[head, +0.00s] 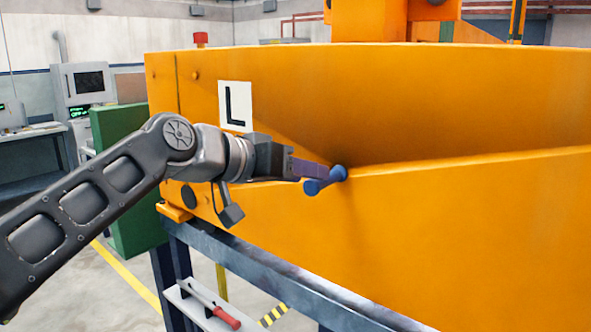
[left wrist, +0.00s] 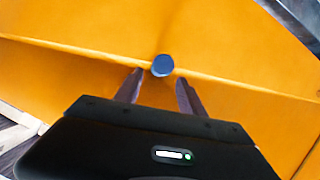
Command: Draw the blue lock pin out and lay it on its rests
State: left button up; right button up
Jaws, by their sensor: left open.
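The blue lock pin (head: 326,180) sticks out of the orange rack housing (head: 450,210) near its upper ledge, right of the white "L" plate. In the left wrist view its round blue end (left wrist: 162,66) faces the camera. My left gripper (head: 318,171) is at the pin, its fingers reaching toward it. In the left wrist view the gripper (left wrist: 159,77) is open, with one fingertip on each side just below the pin's end. Whether a finger touches the pin cannot be told. My right gripper is not in view. I cannot make out the pin's rests.
A blue-grey steel frame (head: 270,275) carries the housing. A pale shelf (head: 190,306) below holds a red-handled tool (head: 225,317). A green panel (head: 120,150) stands at the left. The "L" plate (head: 235,106) is above my left wrist.

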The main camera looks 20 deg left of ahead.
pick_arm(q)
jog(key=p+x, duration=0.1)
jog(key=x, duration=0.5)
jog(key=shift+w+d+p, duration=0.1)
jog(key=shift+p, duration=0.2)
grip_shut()
dwell(1.0)
jog(key=c, duration=0.7)
grip_release()
grip_shut()
